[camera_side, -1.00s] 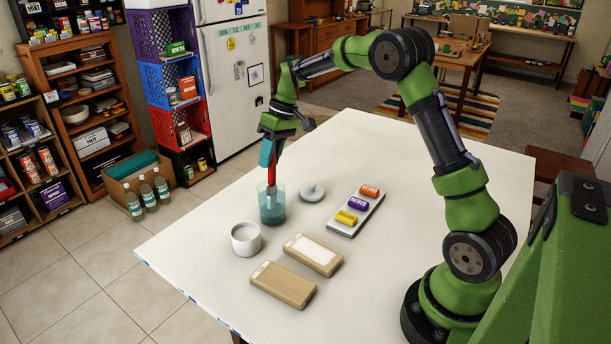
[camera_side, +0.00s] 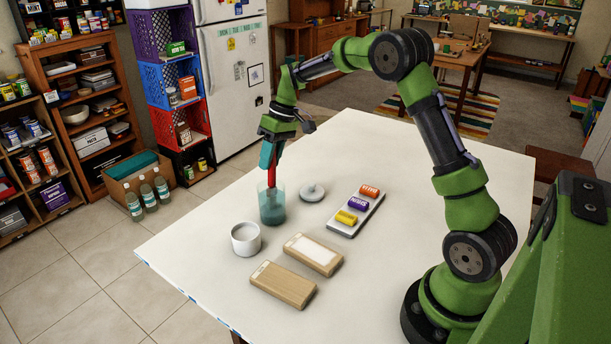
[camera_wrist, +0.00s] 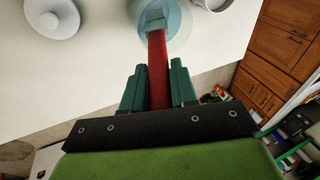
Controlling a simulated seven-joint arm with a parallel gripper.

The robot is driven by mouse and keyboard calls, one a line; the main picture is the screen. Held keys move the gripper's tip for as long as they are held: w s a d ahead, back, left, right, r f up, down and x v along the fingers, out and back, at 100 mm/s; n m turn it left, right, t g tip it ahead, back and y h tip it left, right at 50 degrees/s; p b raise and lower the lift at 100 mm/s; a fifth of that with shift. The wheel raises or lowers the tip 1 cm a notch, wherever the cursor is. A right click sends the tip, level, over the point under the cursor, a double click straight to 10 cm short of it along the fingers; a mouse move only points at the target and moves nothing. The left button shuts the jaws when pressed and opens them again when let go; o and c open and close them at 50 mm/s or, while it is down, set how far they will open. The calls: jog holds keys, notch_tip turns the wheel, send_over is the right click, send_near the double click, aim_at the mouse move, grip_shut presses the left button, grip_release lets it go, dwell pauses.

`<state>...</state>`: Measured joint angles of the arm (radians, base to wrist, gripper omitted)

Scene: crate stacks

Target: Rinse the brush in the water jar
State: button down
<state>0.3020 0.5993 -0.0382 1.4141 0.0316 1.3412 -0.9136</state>
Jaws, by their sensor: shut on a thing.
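My gripper (camera_side: 268,158) is shut on a brush (camera_side: 272,177) with a red handle and holds it upright above the water jar. The water jar (camera_side: 272,206) is clear with blue-green water and stands on the white table. The brush's lower part is inside the jar, and its tip is hidden by the water. In the wrist view the red handle (camera_wrist: 158,70) runs from between the teal fingers (camera_wrist: 158,82) to a pale grey ferrule (camera_wrist: 153,19) over the jar (camera_wrist: 178,22).
On the white table (camera_side: 400,170), a round grey lid (camera_side: 312,192) lies right of the jar, near a tray (camera_side: 339,229) of coloured blocks. A white cup (camera_side: 246,239) and two wooden blocks (camera_side: 283,286) (camera_side: 314,254) are in front. The table's right side is clear.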

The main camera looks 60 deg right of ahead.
jog(key=shift+f, duration=0.1)
dwell(0.3)
jog(key=shift+r, duration=3.55)
